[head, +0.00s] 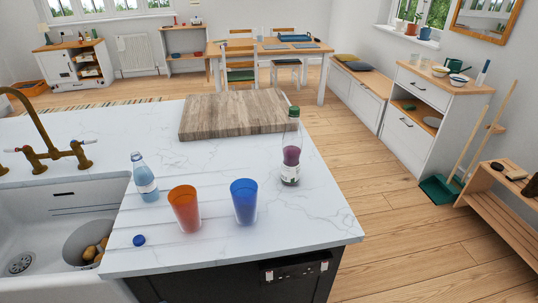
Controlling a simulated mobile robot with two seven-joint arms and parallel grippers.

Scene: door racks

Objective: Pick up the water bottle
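A clear pale-blue water bottle (145,178) with a white label stands upright on the white marble worktop (290,225), near the sink's right edge. A small blue cap (138,240) lies on the worktop nearer the front. An orange cup (185,208) and a blue cup (244,201) stand to the right of the bottle. Neither of my grippers shows in the head view, so their states are hidden.
A bottle with dark red contents and a green cap (291,150) stands further right. A wooden board (236,113) lies behind. The sink (40,220) and brass tap (50,150) are left of the water bottle. The worktop's front right corner is clear.

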